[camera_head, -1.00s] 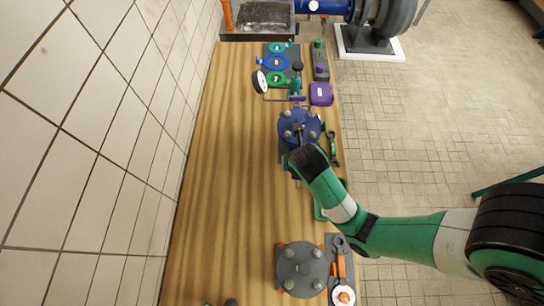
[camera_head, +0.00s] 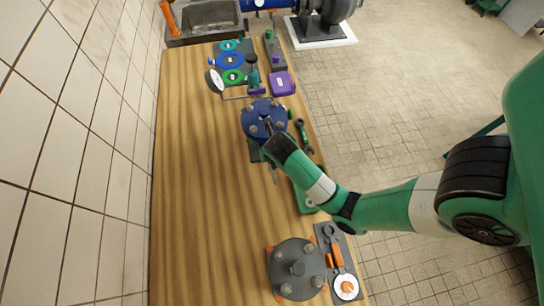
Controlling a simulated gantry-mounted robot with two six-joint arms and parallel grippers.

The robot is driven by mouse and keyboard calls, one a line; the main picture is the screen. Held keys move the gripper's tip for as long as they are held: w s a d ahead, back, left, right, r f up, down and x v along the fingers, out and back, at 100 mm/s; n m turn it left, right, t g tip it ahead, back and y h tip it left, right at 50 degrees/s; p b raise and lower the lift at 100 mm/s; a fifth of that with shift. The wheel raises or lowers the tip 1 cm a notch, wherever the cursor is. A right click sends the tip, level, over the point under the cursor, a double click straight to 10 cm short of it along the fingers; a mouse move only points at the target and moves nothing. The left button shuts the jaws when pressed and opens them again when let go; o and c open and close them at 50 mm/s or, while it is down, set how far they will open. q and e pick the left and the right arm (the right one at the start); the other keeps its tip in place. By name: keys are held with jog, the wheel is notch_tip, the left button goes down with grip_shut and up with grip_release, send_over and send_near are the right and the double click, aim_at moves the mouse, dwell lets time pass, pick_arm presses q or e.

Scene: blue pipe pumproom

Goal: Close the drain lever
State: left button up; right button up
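I cannot surely pick out the drain lever. A small upright fitting with a black knob and a purple part (camera_head: 256,89) stands on the bench beyond the blue round flange (camera_head: 262,118), with a white-faced gauge (camera_head: 214,80) at its left. My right gripper (camera_head: 268,126) is at the near side of the blue flange, pointing away toward the fitting. My dark wrist hides most of it, so its opening and any contact cannot be made out. My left gripper is not in view.
A purple box (camera_head: 283,84) and a wrench (camera_head: 304,136) lie by the bench's right edge. Blue and green rings (camera_head: 230,60) are at the far end. A grey flange (camera_head: 297,268) stands near, beside a tool tray (camera_head: 339,262). The wooden bench's left half (camera_head: 195,190) is clear.

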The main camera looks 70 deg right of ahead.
jog(key=shift+d+f, duration=0.1)
jog(key=shift+f, duration=0.2)
jog(key=shift+w, duration=0.1)
jog(key=shift+c, duration=0.2)
grip_shut()
jog(key=shift+r, duration=0.1)
